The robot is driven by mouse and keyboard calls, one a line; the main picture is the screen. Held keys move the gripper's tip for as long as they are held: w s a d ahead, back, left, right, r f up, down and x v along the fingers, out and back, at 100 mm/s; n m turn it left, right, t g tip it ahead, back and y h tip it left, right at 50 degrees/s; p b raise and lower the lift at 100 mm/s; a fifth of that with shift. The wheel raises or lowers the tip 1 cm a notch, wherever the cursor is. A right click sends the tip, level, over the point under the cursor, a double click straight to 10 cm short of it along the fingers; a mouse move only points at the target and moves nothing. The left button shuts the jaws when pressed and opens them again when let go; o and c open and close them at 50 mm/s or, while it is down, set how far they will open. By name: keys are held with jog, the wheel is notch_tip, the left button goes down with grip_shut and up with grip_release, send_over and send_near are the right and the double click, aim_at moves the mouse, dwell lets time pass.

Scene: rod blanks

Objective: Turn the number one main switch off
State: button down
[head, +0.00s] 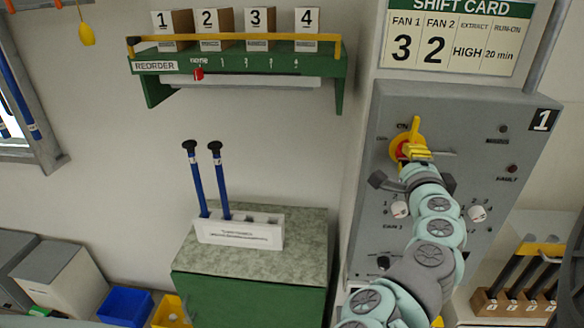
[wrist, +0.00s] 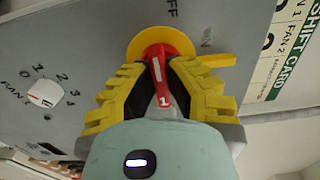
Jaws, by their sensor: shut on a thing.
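The number one main switch (head: 403,148) is on the grey panel marked 1. It has a red handle (wrist: 157,72) marked 1 and a yellow round plate (wrist: 146,42) with a yellow pointer. In the head view the pointer (head: 415,124) points up, near the ON label. In the wrist view it (wrist: 220,60) lies near ON, with OFF further round. My gripper (head: 416,153) is at the switch. In the wrist view its yellow fingers (wrist: 160,92) stand either side of the red handle and are shut on it. The fingers partly hide the switch in the head view.
The grey panel (head: 480,130) also carries white fan knobs (head: 399,209) and lamps. A shift card (head: 455,40) hangs above. To the left are a green shelf (head: 245,66) with numbered boxes and a green cabinet (head: 250,290) bearing a white rack (head: 240,231) with blue rods.

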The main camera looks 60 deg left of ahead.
jog(key=shift+f, duration=0.1)
dwell(0.4)
jog(key=c, duration=1)
grip_release()
jog(key=v, duration=0.7)
jog(key=shift+s, duration=0.2)
jog(key=shift+d, duration=0.1)
